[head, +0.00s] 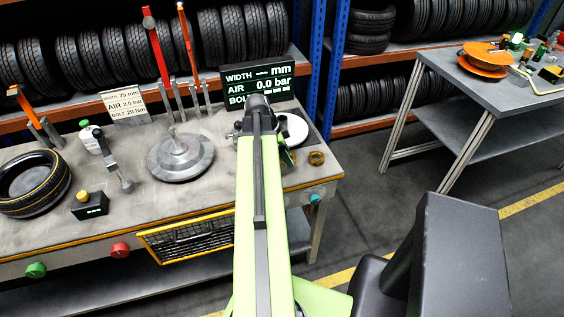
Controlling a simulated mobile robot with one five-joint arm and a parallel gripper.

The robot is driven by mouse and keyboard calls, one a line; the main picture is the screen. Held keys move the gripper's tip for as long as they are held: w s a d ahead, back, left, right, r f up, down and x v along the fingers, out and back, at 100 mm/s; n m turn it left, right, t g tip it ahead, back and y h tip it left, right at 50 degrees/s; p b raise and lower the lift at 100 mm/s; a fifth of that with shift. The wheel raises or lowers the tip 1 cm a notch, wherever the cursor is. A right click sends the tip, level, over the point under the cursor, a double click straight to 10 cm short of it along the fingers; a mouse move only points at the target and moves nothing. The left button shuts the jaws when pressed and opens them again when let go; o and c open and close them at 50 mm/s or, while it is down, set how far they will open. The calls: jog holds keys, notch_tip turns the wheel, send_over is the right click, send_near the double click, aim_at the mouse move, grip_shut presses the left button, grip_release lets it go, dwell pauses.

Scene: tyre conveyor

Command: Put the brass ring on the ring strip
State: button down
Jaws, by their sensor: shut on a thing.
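A small brass ring (316,158) lies flat on the bench top near its right end, to the right of my arm and apart from it. My gripper (256,122) is over the right part of the bench, in front of the display. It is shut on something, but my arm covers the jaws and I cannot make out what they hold. A small dark piece with green and gold (288,158) shows just right of my arm. I cannot pick out the ring strip; my arm may hide it.
The bench (215,187) also carries a round grey stand (180,157), a tyre (34,184), a small black box (89,206) and a white disc (293,130). A display (255,84) stands behind. A second table (480,85) is at the right, with open floor between.

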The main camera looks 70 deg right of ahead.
aim_at(285, 168)
notch_tip(285, 168, down, 4)
jog(key=b, duration=0.3)
jog(key=shift+w+r, duration=0.1)
jog(key=shift+w+a+r, duration=0.1)
jog(key=shift+w+r, duration=0.05)
jog(key=shift+f, duration=0.3)
jog(key=c, duration=0.5)
grip_release()
jog(key=shift+r, duration=0.1)
jog(key=shift+r, duration=0.1)
